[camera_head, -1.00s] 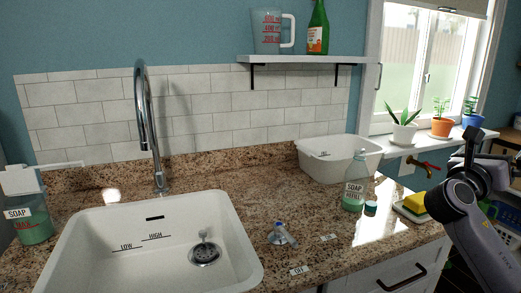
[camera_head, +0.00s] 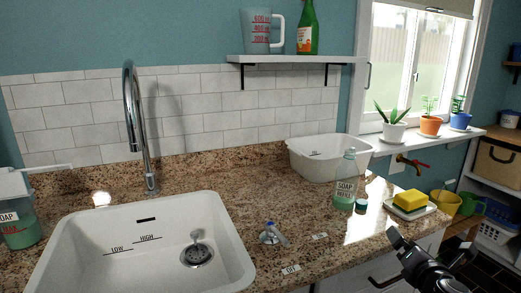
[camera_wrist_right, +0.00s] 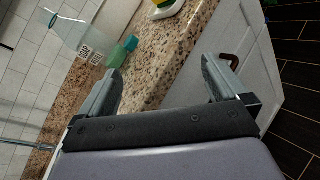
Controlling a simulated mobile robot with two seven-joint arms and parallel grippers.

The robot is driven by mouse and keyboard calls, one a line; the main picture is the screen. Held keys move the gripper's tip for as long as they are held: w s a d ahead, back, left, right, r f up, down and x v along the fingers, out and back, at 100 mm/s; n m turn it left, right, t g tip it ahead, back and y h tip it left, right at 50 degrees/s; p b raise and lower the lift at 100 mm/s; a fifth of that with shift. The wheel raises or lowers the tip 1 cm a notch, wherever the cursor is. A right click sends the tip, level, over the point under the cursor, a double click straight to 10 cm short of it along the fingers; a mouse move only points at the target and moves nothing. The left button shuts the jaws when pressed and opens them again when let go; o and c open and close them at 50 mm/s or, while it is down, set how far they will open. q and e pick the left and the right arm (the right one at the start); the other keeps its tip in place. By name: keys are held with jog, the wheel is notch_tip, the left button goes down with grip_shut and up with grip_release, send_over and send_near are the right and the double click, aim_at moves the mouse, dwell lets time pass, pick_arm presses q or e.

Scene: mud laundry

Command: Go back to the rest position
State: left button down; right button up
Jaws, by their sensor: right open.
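My right gripper (camera_head: 428,250) is at the lower right of the head view, in front of the counter's right end. Its fingers are apart and nothing is between them. In the right wrist view the right gripper (camera_wrist_right: 165,85) is open and empty, with the counter edge and cabinet front beyond it. My left gripper is not in either view.
The granite counter (camera_head: 215,180) holds a white sink (camera_head: 75,235) with a tall faucet (camera_head: 140,130), a soap refill bottle (camera_head: 345,185), a white tub (camera_head: 322,160) and a yellow sponge (camera_head: 410,199) on a dish. A soap dispenser (camera_head: 20,225) stands at the left. Dark floor shows at the right.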

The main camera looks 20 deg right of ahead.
jog(key=s+a+f+m+g+y, duration=0.2)
jog(key=s+a+f+m+y, duration=0.2)
jog(key=s+a+f+m, duration=0.45)
jog(key=s+a+f+m+g+y, duration=0.4)
jog(key=s+f, duration=0.4)
jog(key=f, duration=0.4)
jog(key=s+a+f+m+t+y, duration=0.1)
jog(key=a+m, duration=0.7)
jog(key=a, duration=0.9)
jog(key=shift+s+a+f+t, duration=0.2)
jog(key=shift+f+t, duration=0.15)
jog(key=shift+t, duration=0.55)
jog(key=shift+m, duration=0.25)
